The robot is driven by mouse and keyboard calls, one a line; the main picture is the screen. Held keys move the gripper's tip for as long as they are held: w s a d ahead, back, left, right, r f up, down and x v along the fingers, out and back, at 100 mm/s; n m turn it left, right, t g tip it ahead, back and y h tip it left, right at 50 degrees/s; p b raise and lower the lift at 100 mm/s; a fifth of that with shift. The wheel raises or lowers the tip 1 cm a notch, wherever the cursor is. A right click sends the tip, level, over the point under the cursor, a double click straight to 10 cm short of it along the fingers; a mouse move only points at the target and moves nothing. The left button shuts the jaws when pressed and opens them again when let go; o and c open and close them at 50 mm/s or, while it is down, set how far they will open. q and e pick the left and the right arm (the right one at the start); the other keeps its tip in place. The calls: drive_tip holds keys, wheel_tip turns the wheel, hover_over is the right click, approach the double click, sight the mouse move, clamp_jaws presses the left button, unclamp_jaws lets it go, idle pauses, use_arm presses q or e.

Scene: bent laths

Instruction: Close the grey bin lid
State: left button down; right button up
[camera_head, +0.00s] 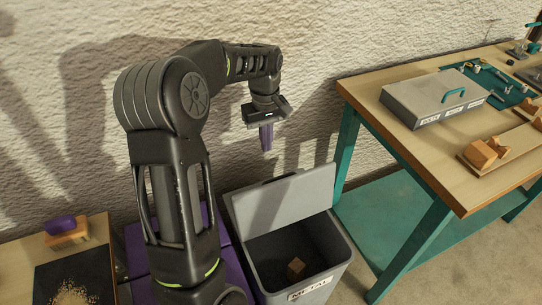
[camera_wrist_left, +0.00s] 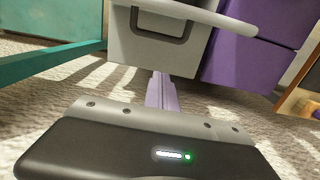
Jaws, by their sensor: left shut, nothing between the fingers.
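The grey bin (camera_head: 325,275) stands on the floor with its front labelled METAL. Its grey lid (camera_head: 285,205) is open, raised at the back and leaning up towards the wall. A small wooden block (camera_head: 296,267) lies inside. My left gripper (camera_head: 267,138) hangs above and behind the lid, pointing down, its purple fingers shut and empty, apart from the lid. In the left wrist view the fingers (camera_wrist_left: 162,90) show in front of the bin's grey wall (camera_wrist_left: 135,48), with a pale rim above it. My right gripper is not in view.
A workbench with teal legs (camera_head: 420,238) stands right of the bin, carrying a grey metal box (camera_head: 425,98) and wooden blocks. Purple bins (camera_wrist_left: 240,55) stand beside the grey bin. A small wooden table (camera_head: 98,232) is at left. The rough wall is close behind.

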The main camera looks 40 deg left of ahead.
use_arm(q)
drive_tip(key=shift+w+a+r, duration=0.1)
drive_tip(key=shift+w+a, duration=0.1)
drive_tip(key=shift+w, duration=0.05)
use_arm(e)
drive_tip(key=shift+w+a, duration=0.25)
use_arm(q)
wheel_tip(320, 180, down, 10)
drive_tip(key=d, duration=0.1)
drive_tip(key=s+d+r, duration=0.1)
drive_tip(key=s+d, duration=0.1)
drive_tip(key=shift+d+r, duration=0.2)
drive_tip(key=shift+d, duration=0.05)
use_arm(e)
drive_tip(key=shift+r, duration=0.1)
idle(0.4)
